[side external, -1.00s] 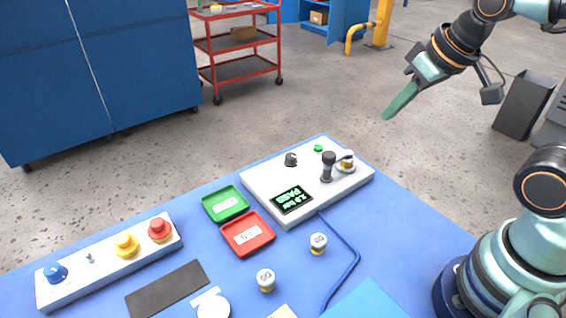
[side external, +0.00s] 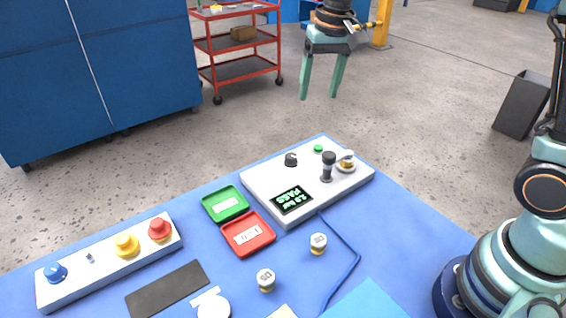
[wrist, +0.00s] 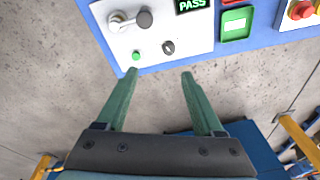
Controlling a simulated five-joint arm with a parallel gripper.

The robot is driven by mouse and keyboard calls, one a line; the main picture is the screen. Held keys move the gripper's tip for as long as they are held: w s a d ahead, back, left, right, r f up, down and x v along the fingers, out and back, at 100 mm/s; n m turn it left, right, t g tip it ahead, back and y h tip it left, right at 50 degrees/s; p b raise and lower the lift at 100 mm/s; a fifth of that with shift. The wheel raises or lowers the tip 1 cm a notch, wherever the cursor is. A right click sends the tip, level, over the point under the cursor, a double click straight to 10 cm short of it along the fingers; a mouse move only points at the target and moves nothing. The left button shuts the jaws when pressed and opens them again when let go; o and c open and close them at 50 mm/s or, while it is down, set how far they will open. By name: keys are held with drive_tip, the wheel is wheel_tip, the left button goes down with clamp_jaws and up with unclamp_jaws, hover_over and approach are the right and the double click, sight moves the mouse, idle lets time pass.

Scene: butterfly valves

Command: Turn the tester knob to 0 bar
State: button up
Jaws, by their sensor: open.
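The tester (side external: 258,180) is a white box at the back of the blue table. Its display (side external: 291,200) shows green text that reads about 2.0 bar and PASS. The tester knob (side external: 291,159) is small and black, near the box's far edge; it also shows in the wrist view (wrist: 168,47). My gripper (side external: 318,97) is open and empty, with green fingers pointing down, above and beyond the tester's far edge. In the wrist view, the fingertips (wrist: 160,72) stay short of the knob, which appears ahead between them and slightly right.
A green button (side external: 318,148), a black-topped post (side external: 328,165) and a brass valve (side external: 346,165) stand on the tester near the knob. Green (side external: 225,204) and red (side external: 248,234) trays lie beside it. Two loose valves (side external: 318,243) stand in front.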

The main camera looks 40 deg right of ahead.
drive_tip(key=m+g, duration=0.2)
hover_over(291, 156)
wheel_tip(291, 156, down, 8)
wheel_tip(291, 156, down, 12)
drive_tip(key=shift+f, duration=0.15)
clamp_jaws()
